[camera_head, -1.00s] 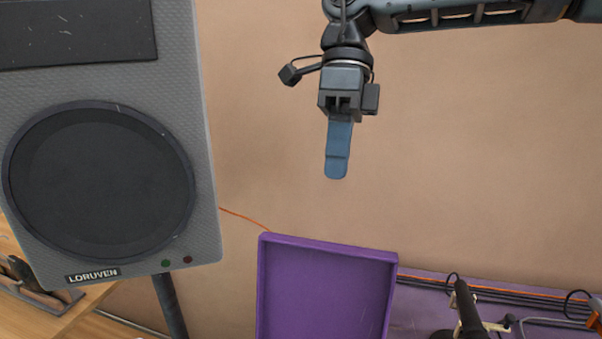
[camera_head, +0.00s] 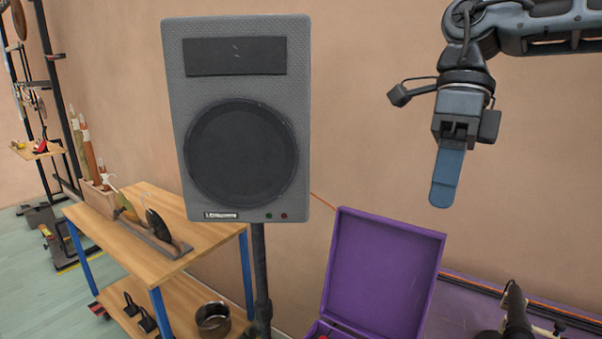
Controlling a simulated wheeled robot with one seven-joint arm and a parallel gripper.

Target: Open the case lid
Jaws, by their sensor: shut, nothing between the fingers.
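The purple case (camera_head: 318,329) is at the bottom centre, cut off by the lower edge of the picture. Its lid (camera_head: 384,272) stands up steeply, open, with its purple inner face toward me.
A grey loudspeaker (camera_head: 240,185) on a black stand (camera_head: 260,275) is left of the case. A wooden bench (camera_head: 115,238) with several items and a metal pot (camera_head: 213,319) below stands farther left. A dark microphone-like object (camera_head: 516,310) is at the lower right.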

